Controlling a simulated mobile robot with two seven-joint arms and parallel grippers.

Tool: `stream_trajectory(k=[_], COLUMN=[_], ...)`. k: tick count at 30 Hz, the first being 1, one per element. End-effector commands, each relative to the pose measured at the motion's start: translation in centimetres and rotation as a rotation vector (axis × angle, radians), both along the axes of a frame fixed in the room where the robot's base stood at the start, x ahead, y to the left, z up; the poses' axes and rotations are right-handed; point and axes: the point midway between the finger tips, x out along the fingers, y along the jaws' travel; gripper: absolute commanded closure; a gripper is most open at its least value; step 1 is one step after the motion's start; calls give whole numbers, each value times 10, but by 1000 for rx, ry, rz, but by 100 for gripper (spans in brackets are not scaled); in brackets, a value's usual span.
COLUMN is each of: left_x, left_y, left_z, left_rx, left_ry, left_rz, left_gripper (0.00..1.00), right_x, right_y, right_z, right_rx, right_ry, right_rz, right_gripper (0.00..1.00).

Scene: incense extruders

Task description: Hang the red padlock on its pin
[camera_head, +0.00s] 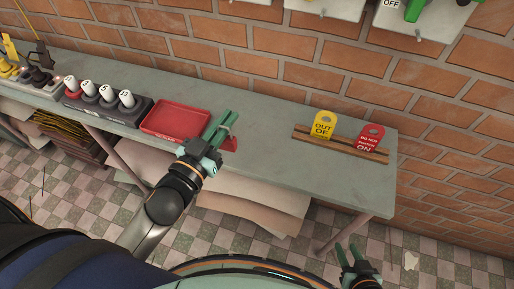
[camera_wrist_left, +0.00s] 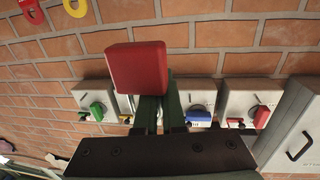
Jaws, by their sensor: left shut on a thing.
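My left gripper (camera_head: 228,126) is shut on the red padlock (camera_head: 230,145), holding it above the bench beside the red tray. In the left wrist view the padlock's red body (camera_wrist_left: 137,68) shows as a block at the fingertips (camera_wrist_left: 155,108); its shackle is hidden. My right gripper (camera_head: 350,252) is open and empty, low in front of the bench's right end. White switch panels (camera_head: 332,8) hang on the wall with small metal pieces at their lower edges. I cannot tell which pin belongs to the padlock.
An empty red tray (camera_head: 175,121) lies on the grey bench (camera_head: 270,115). A wooden rack (camera_head: 340,143) holds a yellow tag (camera_head: 324,123) and a red tag (camera_head: 370,138). Black units with white-topped handles (camera_head: 107,97) stand at left. The wrist view shows panels with green (camera_wrist_left: 97,110), blue (camera_wrist_left: 198,114) and red (camera_wrist_left: 261,116) handles.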

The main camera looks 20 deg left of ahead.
Motion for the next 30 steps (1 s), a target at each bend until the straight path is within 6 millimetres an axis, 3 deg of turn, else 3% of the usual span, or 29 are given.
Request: stream_trajectory(k=[9,21,30], left_x=[-14,-21,-21], left_y=[2,36,41], left_z=[-22,-25,-24], left_rx=[5,3,3], left_ry=[1,0,-1], left_rz=[-128,-101,-91], left_gripper=[100,100,100], right_x=[0,0,0], right_y=[0,0,0], right_z=[-2,-4,-4], right_rx=[0,0,0], right_ry=[0,0,0], right_rz=[0,0,0], right_gripper=[64,64,64])
